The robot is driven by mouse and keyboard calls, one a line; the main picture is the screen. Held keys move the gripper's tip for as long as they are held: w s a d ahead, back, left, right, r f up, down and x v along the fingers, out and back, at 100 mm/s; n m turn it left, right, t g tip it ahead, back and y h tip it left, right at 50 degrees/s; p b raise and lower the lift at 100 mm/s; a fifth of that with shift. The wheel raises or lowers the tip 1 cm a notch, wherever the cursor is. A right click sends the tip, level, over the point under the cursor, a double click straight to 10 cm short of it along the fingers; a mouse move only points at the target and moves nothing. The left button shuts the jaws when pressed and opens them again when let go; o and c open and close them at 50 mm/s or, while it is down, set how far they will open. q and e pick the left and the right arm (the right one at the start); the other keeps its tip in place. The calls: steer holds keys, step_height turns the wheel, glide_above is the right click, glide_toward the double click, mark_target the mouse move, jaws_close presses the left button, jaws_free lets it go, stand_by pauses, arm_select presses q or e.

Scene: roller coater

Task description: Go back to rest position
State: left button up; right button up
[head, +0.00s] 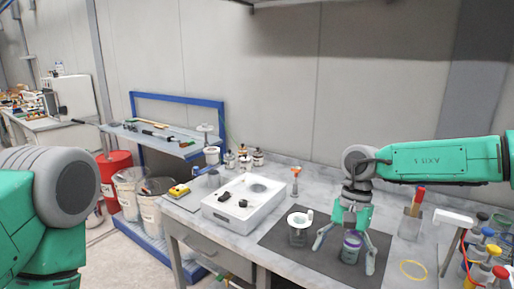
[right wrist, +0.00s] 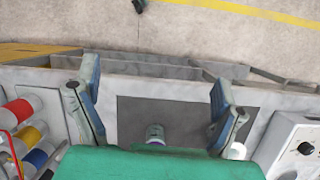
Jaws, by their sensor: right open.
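My right gripper (head: 345,258) is open over the dark mat on the grey table, its fingers spread to either side of a small jar with purple contents (head: 351,246). In the right wrist view the open fingers (right wrist: 157,103) stand apart with the jar (right wrist: 155,134) between them, and neither finger visibly touches it. I cannot tell the exact height of the fingers over the mat. My left arm shows at the left edge of the head view, but its gripper is out of view.
A container with a white ring-shaped top (head: 299,220) stands left of the jar on the dark mat (head: 322,262). A white device (head: 240,210) sits further left. A holder with coloured-cap bottles (head: 486,252) and a yellow ring (head: 413,270) are on the right. Buckets (head: 128,190) stand on the left.

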steer(key=s+d+f+n+t+h+b, duration=0.1)
steer(key=s+d+f+t+h+b, duration=0.15)
steer(key=f, duration=0.75)
steer(key=s+d+f+n+t+h+b, duration=0.2)
steer(key=s+f+b, duration=0.1)
steer(key=f, duration=0.7)
steer(key=s+d+f+n+t+h+b, duration=0.1)
steer(key=s+d+f+t+h+b, duration=0.15)
steer(key=f, duration=0.65)
arm_select(q)
step_height(320, 180, down, 15)
steer(key=b, duration=0.6)
steer(key=shift+w+b, duration=0.25)
steer(key=shift+b, duration=0.15)
arm_select(e)
steer(key=s+f+n+g+y, duration=0.1)
steer(key=s+f, duration=0.2)
steer(key=s, duration=0.4)
steer(key=s+d+f+n+g+y, duration=0.1)
steer(key=s+f+n+y, duration=0.1)
steer(key=s, duration=0.6)
steer(key=s+d+f+n+g+y, duration=0.1)
steer(key=s+f, duration=0.3)
steer(key=s, duration=0.4)
steer(key=shift+s+d+f+n+y, duration=0.15)
steer(key=shift+d+f+n+y, duration=0.15)
steer(key=shift+f+y, duration=0.15)
